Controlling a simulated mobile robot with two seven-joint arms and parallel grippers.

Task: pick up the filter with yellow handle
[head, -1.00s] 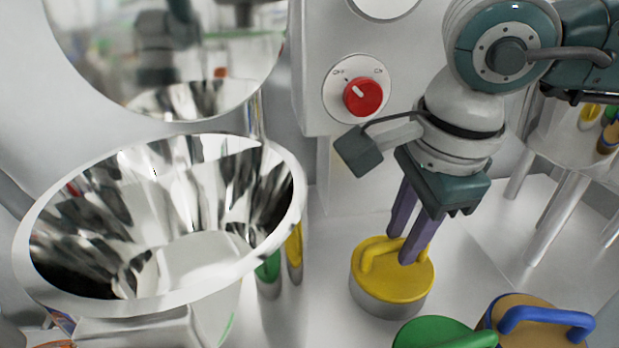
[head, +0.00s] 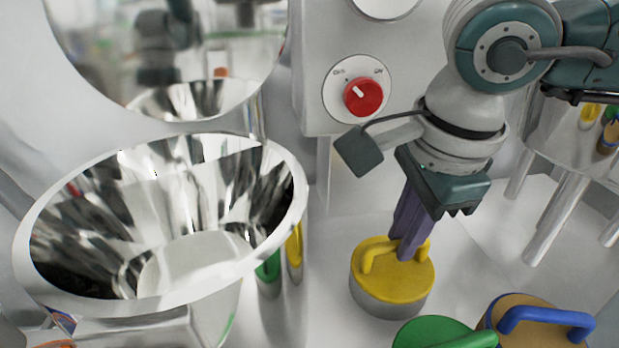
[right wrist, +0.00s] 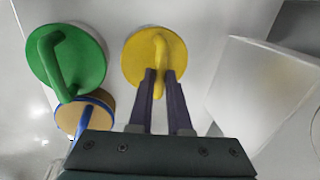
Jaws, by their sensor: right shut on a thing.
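The filter with yellow handle (head: 385,285) is a round yellow-topped disc with a grey side, standing on the white surface in the head view, right of the steel funnel. Its yellow arched handle runs across the top. My right gripper (head: 406,252) comes down from above, its purple fingers shut on the handle. In the right wrist view the filter (right wrist: 140,57) lies beyond the fingertips, and the fingers (right wrist: 160,75) pinch the handle from both sides. My left gripper is not in view.
A green filter (head: 440,333) and a tan filter with a blue handle (head: 545,335) stand close at the front right. The large steel funnel (head: 293,205) fills the left. A panel with a red knob (head: 363,96) stands behind.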

